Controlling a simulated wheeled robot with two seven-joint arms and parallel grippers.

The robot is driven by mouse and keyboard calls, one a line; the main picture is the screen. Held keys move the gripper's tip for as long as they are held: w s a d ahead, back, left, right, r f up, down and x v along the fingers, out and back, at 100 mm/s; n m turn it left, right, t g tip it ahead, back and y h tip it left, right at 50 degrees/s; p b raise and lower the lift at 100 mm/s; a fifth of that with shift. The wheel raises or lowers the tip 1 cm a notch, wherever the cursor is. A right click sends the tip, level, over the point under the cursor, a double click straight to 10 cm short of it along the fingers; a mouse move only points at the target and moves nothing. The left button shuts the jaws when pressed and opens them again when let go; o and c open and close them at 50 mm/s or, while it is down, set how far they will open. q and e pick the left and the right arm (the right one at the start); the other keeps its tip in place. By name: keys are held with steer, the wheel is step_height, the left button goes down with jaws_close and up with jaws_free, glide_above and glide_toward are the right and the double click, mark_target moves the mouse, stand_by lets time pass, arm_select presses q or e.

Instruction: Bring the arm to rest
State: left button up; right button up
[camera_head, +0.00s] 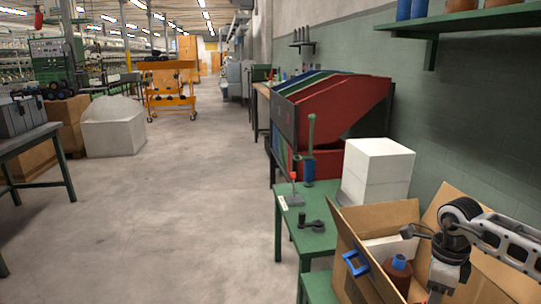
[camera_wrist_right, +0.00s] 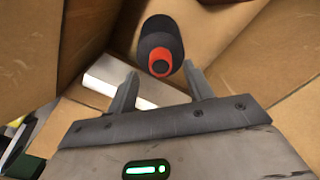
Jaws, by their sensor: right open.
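My right arm comes in from the right in the head view, and my right gripper (camera_head: 437,290) points down over the open cardboard box (camera_head: 352,262). In the right wrist view the two fingers of the gripper (camera_wrist_right: 160,86) are spread apart with nothing held between them. A dark, rounded object with a red ring (camera_wrist_right: 160,50) is just beyond the fingertips, inside the box. I cannot tell whether the fingers touch it. My left gripper is not in view.
White boxes (camera_head: 378,172) stand behind on the green table (camera_head: 312,240). A green shelf (camera_head: 465,20) hangs above.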

steer(key=shift+r, duration=0.55)
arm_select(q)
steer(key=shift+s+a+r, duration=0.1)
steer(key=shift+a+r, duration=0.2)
